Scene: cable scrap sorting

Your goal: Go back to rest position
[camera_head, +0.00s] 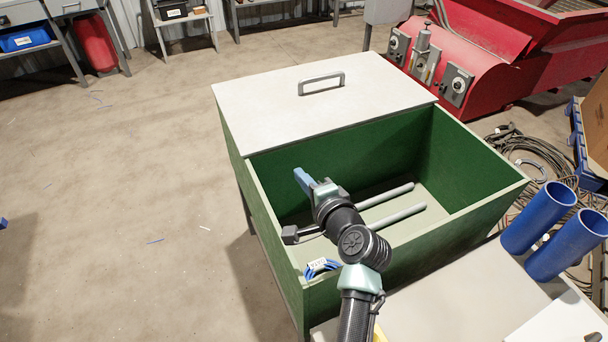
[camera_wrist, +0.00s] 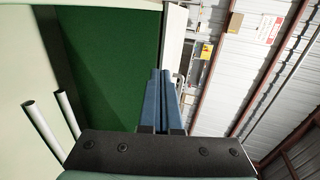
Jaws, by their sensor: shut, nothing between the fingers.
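My gripper (camera_head: 303,178) is over the open front part of the green bin (camera_head: 466,158) in the head view, with its blue fingers pointing to the upper left. In the wrist view its fingers (camera_wrist: 161,100) lie close together, shut and empty. The fingers appear apart from the bin wall, though the exact gap is hard to tell. My arm reaches in from the bottom of the head view and hides part of the bin's inside.
A pale sliding lid (camera_head: 300,105) with a handle covers the bin's back. Two grey rods (camera_head: 395,216) and a blue cable coil (camera_head: 318,268) lie inside. Two blue tubes (camera_head: 540,218) stand at right.

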